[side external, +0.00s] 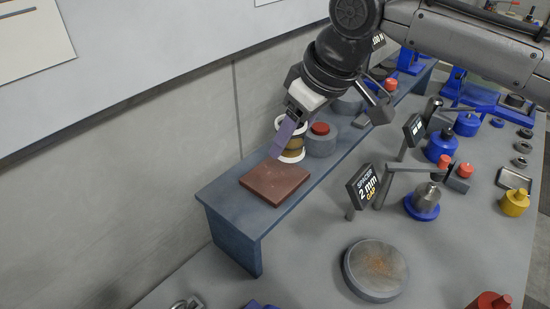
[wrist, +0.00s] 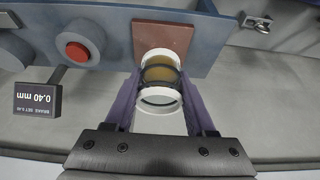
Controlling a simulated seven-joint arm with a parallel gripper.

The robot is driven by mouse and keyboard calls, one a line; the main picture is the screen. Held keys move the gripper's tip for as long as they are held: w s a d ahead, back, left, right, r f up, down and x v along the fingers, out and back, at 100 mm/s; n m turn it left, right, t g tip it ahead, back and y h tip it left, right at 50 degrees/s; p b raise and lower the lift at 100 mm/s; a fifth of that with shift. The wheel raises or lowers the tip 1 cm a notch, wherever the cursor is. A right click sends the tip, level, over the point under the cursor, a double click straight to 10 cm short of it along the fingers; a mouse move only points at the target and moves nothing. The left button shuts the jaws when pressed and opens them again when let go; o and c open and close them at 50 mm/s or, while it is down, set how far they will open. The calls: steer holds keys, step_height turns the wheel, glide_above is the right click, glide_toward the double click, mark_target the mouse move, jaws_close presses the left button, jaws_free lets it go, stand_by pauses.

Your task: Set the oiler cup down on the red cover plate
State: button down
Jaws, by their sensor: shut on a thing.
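The oiler cup (side external: 292,145) has white rings at its ends and an amber middle. My gripper (wrist: 160,100) is shut on it, with a purple finger on each side in the wrist view, where the cup (wrist: 160,72) also shows. The red cover plate (side external: 274,183) is a flat brown-red square on the blue shelf. It shows in the wrist view (wrist: 163,36) too, partly hidden behind the cup. In the side view the cup is at the plate's far edge; I cannot tell whether it touches the plate or the shelf.
The blue shelf (side external: 234,199) also carries a grey cylinder with a red top (side external: 320,140) close beside the cup. A "2 mm gap" sign (side external: 364,187) and a round grey disc (side external: 375,269) stand on the lower bench. A wall runs behind the shelf.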

mark_target(269, 172)
steer(key=w+a+f, duration=0.2)
steer(key=f, duration=0.1)
steer(key=shift+w+a+f, duration=0.1)
steer(key=shift+f, duration=0.85)
steer(key=shift+w+a+f, duration=0.1)
steer(key=shift+f, duration=0.8)
steer(key=shift+f, duration=0.1)
steer(key=shift+c, duration=1.2)
jaws_free()
steer(key=shift+f, duration=0.1)
steer(key=v, duration=1.2)
steer(key=shift+d+r, duration=0.15)
steer(key=shift+r, duration=0.05)
